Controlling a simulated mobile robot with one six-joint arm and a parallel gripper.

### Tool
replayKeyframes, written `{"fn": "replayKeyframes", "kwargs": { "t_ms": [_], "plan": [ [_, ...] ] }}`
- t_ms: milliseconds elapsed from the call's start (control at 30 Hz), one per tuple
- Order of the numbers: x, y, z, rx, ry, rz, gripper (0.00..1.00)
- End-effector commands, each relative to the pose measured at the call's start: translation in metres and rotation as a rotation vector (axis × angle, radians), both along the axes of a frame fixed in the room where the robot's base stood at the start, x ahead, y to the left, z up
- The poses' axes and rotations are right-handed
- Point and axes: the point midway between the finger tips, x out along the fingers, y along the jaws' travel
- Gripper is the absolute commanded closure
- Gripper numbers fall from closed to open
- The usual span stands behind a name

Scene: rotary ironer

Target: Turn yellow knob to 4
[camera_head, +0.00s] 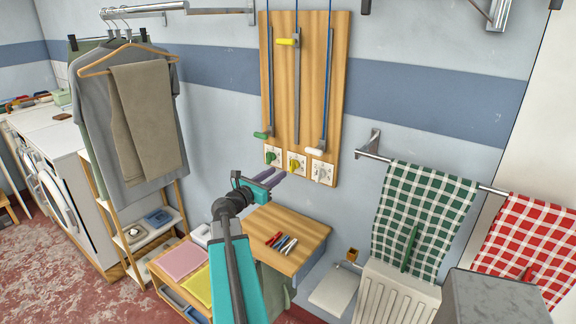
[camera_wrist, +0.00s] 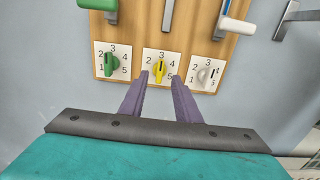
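The yellow knob (camera_wrist: 159,69) sits on the middle white dial plate (camera_wrist: 168,57) of the wooden board, with the numbers 1 to 5 around it. Its bar stands nearly upright below the 3, leaning slightly; I cannot tell for sure which end is the pointer. My gripper (camera_wrist: 160,77) is open, its two purple fingers pointing at the board, and the knob shows between the fingertips. I cannot tell whether they touch it. In the head view my gripper (camera_head: 277,178) is just below and left of the yellow knob (camera_head: 294,163).
A green knob (camera_wrist: 108,65) sits to the left and a white knob (camera_wrist: 204,75) to the right. Levers, including a white-handled one (camera_wrist: 237,26), hang above the dials. Below is a small wooden table (camera_head: 300,258) with coloured pegs. Checked towels (camera_head: 425,215) hang at the right.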

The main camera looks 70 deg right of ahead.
Motion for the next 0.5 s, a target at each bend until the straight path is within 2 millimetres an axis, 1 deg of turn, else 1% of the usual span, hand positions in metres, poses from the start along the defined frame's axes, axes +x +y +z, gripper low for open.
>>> {"fn": "replayKeyframes", "kwargs": {
  "t_ms": [33,500],
  "plan": [
    [-0.002,-0.009,0.001,0.000,0.001,-0.003,0.70],
    [-0.017,-0.063,0.001,0.000,0.000,-0.003,0.70]
  ]
}}
